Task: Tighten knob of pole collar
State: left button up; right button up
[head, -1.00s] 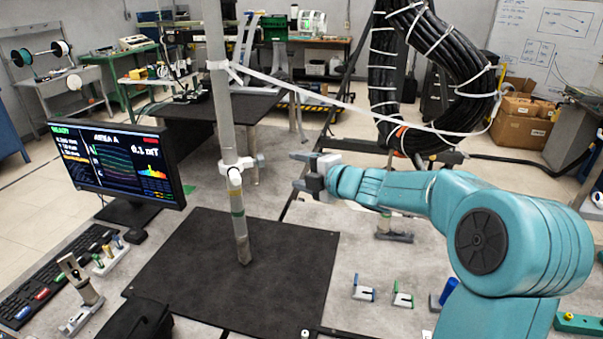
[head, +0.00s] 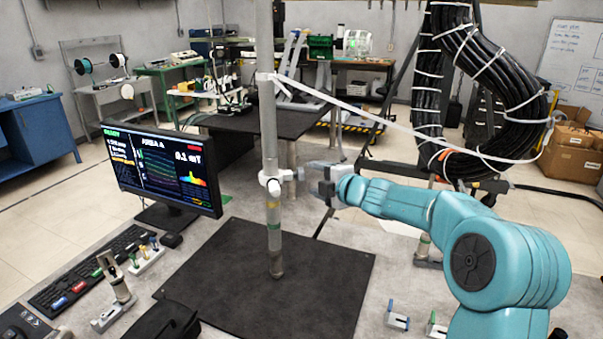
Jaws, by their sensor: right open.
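A grey pole (head: 268,110) stands upright on a black mat (head: 290,300) in the middle of the head view. A white pole collar (head: 270,181) sits around the pole, with its knob (head: 294,175) sticking out to the right. My right gripper (head: 310,176) comes in from the right on a teal arm. Its fingers are open and point left at the knob, very close to it. I cannot tell whether they touch it. My left gripper is not in view.
A monitor (head: 165,165) stands left of the pole, with a keyboard (head: 90,270) in front. A white strap (head: 400,122) runs from the pole to a thick black cable coil (head: 500,95) at the right. Small brackets (head: 397,316) lie at the front right.

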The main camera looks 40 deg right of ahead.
aim_at(303, 174)
jog(key=p+x, duration=0.1)
jog(key=x, duration=0.5)
jog(key=shift+w+p, duration=0.3)
jog(key=shift+p, duration=0.1)
jog(key=shift+w+f, duration=0.2)
jog(key=shift+w, duration=0.4)
jog(key=shift+d, duration=0.1)
jog(key=c, duration=1)
jog(key=shift+o, duration=0.2)
jog(key=g+p, duration=0.1)
jog(key=p, duration=0.3)
jog(key=shift+r, duration=0.3)
jog(key=shift+f+p, duration=0.25)
jog(key=shift+p, duration=0.05)
